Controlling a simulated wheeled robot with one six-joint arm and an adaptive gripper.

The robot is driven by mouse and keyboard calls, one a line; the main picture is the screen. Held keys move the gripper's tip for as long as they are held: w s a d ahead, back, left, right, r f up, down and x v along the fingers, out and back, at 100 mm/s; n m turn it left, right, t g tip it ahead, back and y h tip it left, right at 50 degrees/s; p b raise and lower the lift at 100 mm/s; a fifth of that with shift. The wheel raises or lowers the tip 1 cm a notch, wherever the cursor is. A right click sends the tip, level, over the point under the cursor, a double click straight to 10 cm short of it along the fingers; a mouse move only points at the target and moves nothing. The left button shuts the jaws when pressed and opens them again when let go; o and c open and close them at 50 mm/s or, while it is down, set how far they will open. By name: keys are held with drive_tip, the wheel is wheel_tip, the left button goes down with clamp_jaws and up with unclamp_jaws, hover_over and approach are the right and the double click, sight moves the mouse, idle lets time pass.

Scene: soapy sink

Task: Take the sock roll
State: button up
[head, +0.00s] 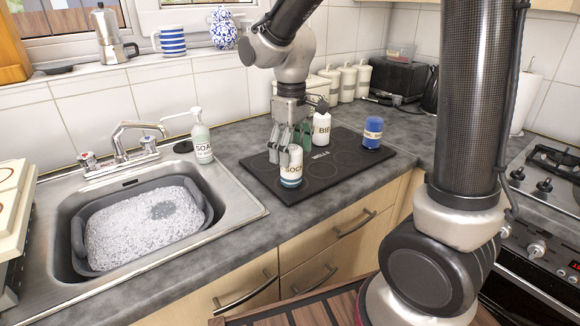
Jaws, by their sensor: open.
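The sock roll (291,170) stands upright on the front left part of a dark mat (335,180). It is white with a blue-grey lower band and carries a label that reads "SOCK". My gripper (279,153) points down just behind and to the left of the sock roll's top. Its fingers are apart and hold nothing that I can see. I cannot tell whether a finger touches the roll.
A white roll labelled "BIB" (321,130), a blue roll (372,133) and a partly hidden green thing (305,134) stand on the mat. A soap bottle (202,144) stands beside the sink, which holds a foamy grey basin (78,243). The mat's right front is clear.

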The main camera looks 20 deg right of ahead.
sight(291, 171)
wheel_tip(291, 171, down, 6)
drive_tip(key=shift+f, duration=0.15)
drive_tip(key=c, duration=1)
